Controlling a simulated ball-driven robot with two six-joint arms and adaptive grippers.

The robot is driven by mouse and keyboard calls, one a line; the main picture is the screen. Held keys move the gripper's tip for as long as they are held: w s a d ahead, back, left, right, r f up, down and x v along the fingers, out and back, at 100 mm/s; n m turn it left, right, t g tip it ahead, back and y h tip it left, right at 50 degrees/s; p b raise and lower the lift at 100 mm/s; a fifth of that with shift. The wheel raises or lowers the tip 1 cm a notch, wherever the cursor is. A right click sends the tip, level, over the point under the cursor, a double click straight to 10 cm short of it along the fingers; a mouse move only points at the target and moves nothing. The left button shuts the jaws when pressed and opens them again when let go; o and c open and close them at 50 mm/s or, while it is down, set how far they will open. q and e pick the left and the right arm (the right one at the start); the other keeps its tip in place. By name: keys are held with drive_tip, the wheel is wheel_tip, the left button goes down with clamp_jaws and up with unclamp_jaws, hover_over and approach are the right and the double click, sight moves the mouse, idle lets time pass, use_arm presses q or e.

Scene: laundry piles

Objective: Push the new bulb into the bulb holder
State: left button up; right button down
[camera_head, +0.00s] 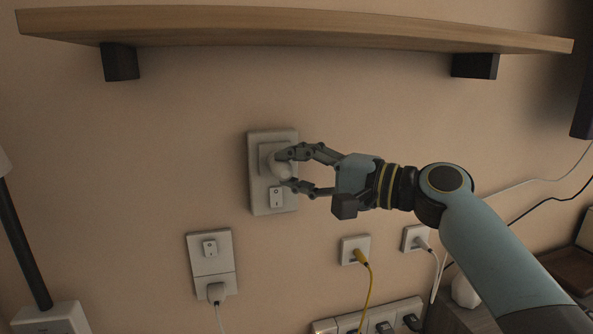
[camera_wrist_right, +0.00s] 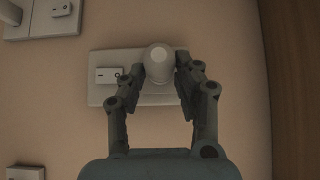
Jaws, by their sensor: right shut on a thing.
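The white bulb (camera_head: 281,166) is at the upper part of a wall plate in the head view. It also shows in the right wrist view (camera_wrist_right: 158,62), end-on. My right gripper (camera_head: 286,169) is shut on the bulb, with one finger on each side of it. The bulb holder (camera_head: 266,154) is a raised pale block on the plate (camera_head: 257,201), mostly hidden behind the bulb and fingers. Whether the bulb's base sits inside the holder cannot be told. A switch (camera_head: 275,197) is just below on the same plate. My left gripper is not in view.
A wooden shelf (camera_head: 290,28) runs along the wall above. A plate with a switch and white plug (camera_head: 212,265) is at lower left. Bare wall surrounds the plate.

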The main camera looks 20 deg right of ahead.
drive_tip(key=shift+w, duration=0.1)
drive_tip(key=c, duration=0.9)
unclamp_jaws()
drive_tip(key=shift+o, duration=0.2)
drive_tip(key=s+p, duration=0.2)
drive_tip(key=s, duration=0.7)
